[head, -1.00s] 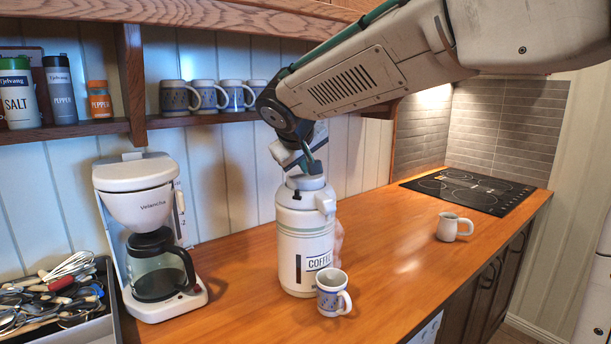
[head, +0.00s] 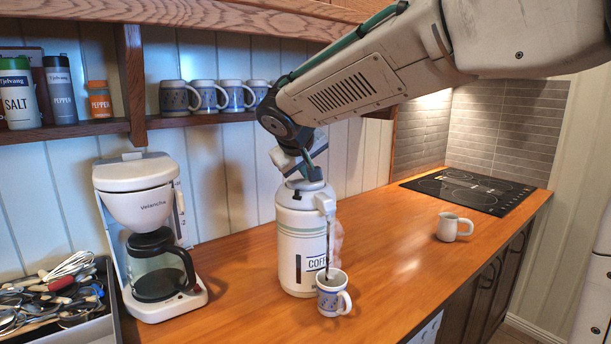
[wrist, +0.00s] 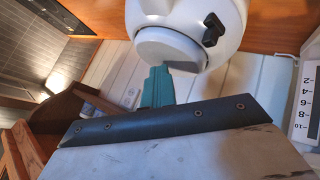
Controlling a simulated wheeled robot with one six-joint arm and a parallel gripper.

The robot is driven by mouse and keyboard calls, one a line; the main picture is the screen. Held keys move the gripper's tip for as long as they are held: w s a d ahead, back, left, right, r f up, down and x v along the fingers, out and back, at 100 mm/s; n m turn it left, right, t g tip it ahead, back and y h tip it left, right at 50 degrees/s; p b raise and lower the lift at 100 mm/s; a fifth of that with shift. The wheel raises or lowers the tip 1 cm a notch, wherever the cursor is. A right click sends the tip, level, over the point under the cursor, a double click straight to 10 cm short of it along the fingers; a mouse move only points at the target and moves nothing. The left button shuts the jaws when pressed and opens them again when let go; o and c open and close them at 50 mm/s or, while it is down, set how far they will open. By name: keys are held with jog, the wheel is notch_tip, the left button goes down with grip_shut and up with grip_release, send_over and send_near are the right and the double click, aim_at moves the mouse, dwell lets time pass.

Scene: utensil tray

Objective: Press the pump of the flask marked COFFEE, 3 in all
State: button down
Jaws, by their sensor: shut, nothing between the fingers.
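The white flask marked COFFEE (head: 296,240) stands upright on the wooden counter. Its grey pump top (head: 300,184) is low in the lid, and my gripper (head: 313,174) is shut and empty with its tips on it. In the wrist view my gripper (wrist: 158,88) meets the grey pump top (wrist: 172,50). A dark stream runs from the flask's spout (head: 326,204) into the blue-and-white mug (head: 329,302) below it. Pale steam shows beside the stream. The mug's fill level cannot be told.
A coffee maker (head: 140,205) stands left of the flask, with a utensil tray (head: 88,330) further left. Several mugs sit on the shelf (head: 210,118) behind.

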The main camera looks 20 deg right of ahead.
aim_at(305, 181)
jog(key=shift+f, duration=0.25)
dwell(0.4)
jog(key=shift+r, duration=1.45)
notch_tip(305, 181, up, 5)
jog(key=shift+r, duration=0.1)
dwell(2.1)
